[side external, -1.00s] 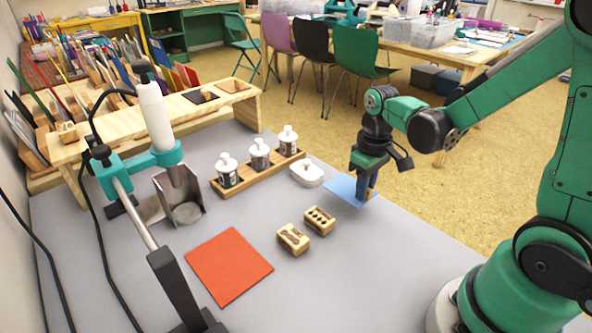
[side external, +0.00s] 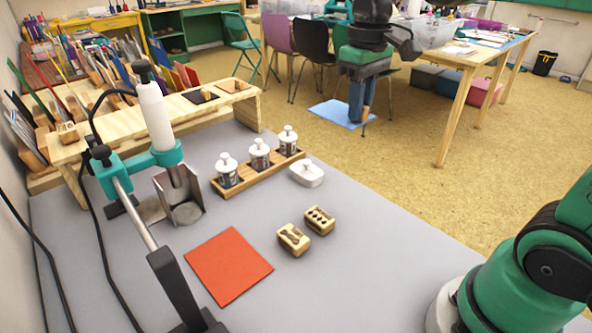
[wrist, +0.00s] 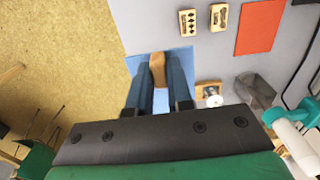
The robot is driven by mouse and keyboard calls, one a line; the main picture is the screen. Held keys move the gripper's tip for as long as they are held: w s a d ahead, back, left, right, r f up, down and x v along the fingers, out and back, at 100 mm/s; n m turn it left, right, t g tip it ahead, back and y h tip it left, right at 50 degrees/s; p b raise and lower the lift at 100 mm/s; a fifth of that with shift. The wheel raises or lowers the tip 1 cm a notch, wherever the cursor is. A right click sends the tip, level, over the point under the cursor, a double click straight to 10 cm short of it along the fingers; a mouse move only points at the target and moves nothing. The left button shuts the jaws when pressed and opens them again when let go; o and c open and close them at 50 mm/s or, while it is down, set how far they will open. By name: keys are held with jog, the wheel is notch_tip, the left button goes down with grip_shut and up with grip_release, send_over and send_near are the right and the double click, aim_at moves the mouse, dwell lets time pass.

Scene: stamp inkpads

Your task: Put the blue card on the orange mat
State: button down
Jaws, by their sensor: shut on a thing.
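The blue card (side external: 334,112) is a flat light-blue sheet with a small wooden grip (wrist: 157,68) on it. My gripper (side external: 359,112) is shut on this wooden grip, and the card also shows under the fingers in the wrist view (wrist: 187,59). The card is up in the air, roughly level, and in the side view it appears beyond the grey table's far edge. The orange mat (side external: 229,266) lies flat and bare at the front of the table, well away from my gripper. It also shows at the upper right of the wrist view (wrist: 259,25).
Two wooden blocks (side external: 293,239) (side external: 319,220) lie right of the mat. The table's right part is clear.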

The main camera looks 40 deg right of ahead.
jog(key=w+a, duration=0.4)
jog(key=a, duration=0.8)
send_over(238, 275)
notch_tip(238, 275, down, 15)
jog(key=shift+f, duration=2.35)
jog(key=c, duration=0.8)
grip_release()
jog(key=shift+f, duration=0.1)
